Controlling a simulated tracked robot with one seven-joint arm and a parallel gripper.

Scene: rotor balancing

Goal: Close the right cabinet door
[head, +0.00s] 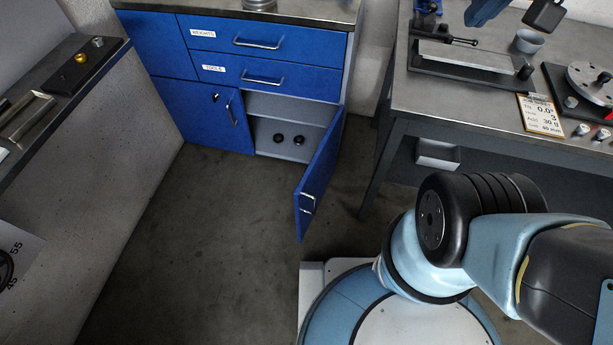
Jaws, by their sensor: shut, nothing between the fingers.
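The blue right cabinet door (323,172) stands wide open in the head view. It is hinged at the cabinet's right side and swings out toward me, with its handle (308,203) near the free edge. The grey inside of the cabinet (290,112) shows, with a few small dark round items (279,139) in it. The left cabinet door (212,112) is shut. My gripper is outside the picture. My arm's pale blue and black links (480,225) show at the lower right, apart from the door in the picture.
Two shut drawers labelled WEIGHTS (265,42) and TOOLS (265,80) sit above the opening. A grey workbench (400,110) with equipment stands to the right; its leg is near the door. A side counter (40,115) is at left. The floor (200,240) left of the door is clear.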

